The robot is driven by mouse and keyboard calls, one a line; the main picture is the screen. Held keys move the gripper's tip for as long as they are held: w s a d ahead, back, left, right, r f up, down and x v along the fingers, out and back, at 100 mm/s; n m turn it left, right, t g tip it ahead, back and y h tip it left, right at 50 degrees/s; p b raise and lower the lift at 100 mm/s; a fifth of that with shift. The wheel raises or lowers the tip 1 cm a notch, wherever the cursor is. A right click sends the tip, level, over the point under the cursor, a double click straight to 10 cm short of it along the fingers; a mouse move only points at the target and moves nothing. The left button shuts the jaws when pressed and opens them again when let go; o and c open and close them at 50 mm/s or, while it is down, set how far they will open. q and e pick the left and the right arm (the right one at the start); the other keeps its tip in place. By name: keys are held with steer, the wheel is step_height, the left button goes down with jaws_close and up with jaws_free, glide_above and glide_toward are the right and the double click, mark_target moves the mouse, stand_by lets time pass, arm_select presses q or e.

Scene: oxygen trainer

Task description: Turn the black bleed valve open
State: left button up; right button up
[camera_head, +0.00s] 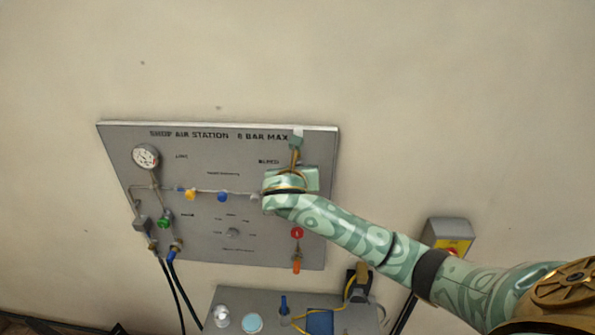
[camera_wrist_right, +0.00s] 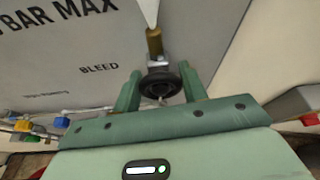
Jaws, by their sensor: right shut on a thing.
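The black bleed valve (camera_wrist_right: 160,86) is a round dark knob below a brass fitting (camera_wrist_right: 154,42), close to the printed word BLEED in the right wrist view. My right gripper (camera_wrist_right: 160,73) is shut on it, with one green finger on each side. In the head view my right gripper (camera_head: 292,179) is at the upper right of the grey panel (camera_head: 205,150) and hides the knob. A pale cone shape rises from the brass fitting in the wrist view; I cannot tell what it is. My left gripper is not in view.
The panel also carries a pressure gauge (camera_head: 145,156), a yellow valve (camera_head: 190,195), a blue valve (camera_head: 222,197), a green valve (camera_head: 163,220) and a red knob (camera_head: 297,233). A grey bench (camera_head: 215,302) with small items stands below. A grey-yellow box (camera_head: 448,238) is at right.

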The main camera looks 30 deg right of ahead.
steer(key=shift+f+n, duration=0.2)
steer(key=shift+n, duration=0.3)
stand_by(0.3)
steer(key=o, duration=1)
steer(key=shift+r, duration=0.1)
steer(key=b+v, duration=0.1)
steer(key=v, duration=0.7)
steer(key=b+v, duration=0.1)
steer(key=v, duration=0.7)
steer(key=shift+w+a, duration=0.1)
steer(key=shift+a, duration=0.3)
